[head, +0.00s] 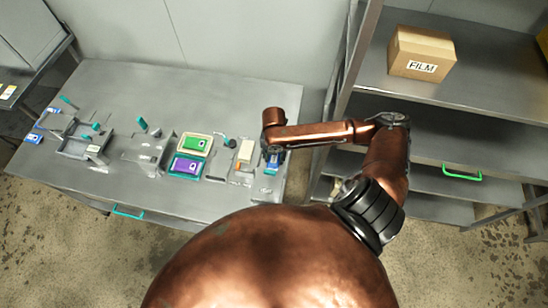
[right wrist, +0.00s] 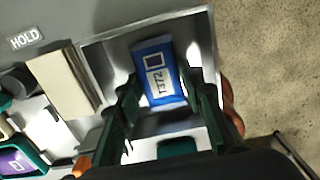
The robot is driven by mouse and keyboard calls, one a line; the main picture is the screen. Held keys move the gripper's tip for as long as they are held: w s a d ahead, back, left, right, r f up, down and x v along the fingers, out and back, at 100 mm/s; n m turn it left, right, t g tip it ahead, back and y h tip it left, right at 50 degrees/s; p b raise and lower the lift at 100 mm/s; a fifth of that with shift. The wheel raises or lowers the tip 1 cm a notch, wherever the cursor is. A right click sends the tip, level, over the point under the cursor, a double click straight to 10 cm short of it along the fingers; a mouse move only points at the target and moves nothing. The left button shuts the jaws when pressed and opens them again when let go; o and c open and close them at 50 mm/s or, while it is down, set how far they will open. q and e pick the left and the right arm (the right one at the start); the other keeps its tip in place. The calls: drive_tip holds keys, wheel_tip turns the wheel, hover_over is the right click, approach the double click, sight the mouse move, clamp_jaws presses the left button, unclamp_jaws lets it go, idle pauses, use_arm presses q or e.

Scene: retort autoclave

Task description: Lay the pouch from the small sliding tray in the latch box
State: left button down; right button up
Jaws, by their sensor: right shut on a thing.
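A blue pouch (right wrist: 155,68) with a white label reading 1372 lies in or just above a shallow grey tray (right wrist: 97,48) in the right wrist view. My right gripper (right wrist: 168,90) has its dark green fingers on either side of the pouch and is shut on it; whether the pouch is lifted is unclear. In the head view my right gripper (head: 271,160) is at the table's right end, mostly hidden by my arm. A grey open box (head: 72,150) with teal parts and a grey box (head: 150,152) stand further left; I cannot tell which is the latch box. My left gripper is not in view.
Between the boxes and my right gripper lie a green item (head: 196,144) on a cream tray and a purple item (head: 186,166) in a teal tray. A cream block (head: 245,152) stands close beside the gripper. A shelf with a FILM carton (head: 420,52) stands right.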

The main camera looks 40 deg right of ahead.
sight(274, 159)
drive_tip(key=o, duration=1)
wheel_tip(274, 159, up, 12)
drive_tip(key=shift+r+p, duration=0.1)
drive_tip(key=shift+p, duration=0.45)
